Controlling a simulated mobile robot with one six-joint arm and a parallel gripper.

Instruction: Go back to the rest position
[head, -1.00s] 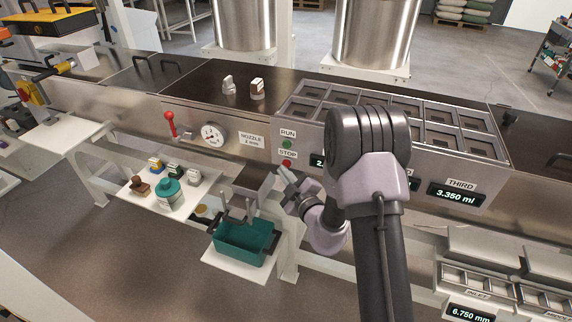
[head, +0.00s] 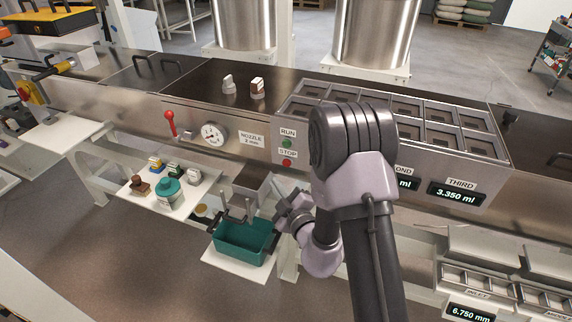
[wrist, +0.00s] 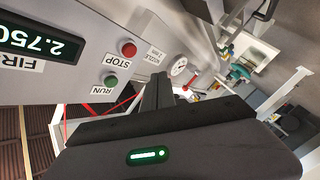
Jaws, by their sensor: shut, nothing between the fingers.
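My gripper (head: 284,217) is just right of the nozzle over the teal bin, in front of the machine's front panel. It is small and partly hidden by my own wrist in the head view. In the wrist view its fingers (wrist: 157,92) are together with nothing between them. The red STOP button (wrist: 129,49) and green RUN button (wrist: 111,80) are on the panel beside the gripper, apart from it. In the head view the STOP button (head: 287,162) and RUN button (head: 287,145) are above the gripper.
A teal bin (head: 243,262) stands on a white shelf below the nozzle. A red lever (head: 170,124) and gauge (head: 214,135) are on the panel. A tray of square cells (head: 440,121) is on top.

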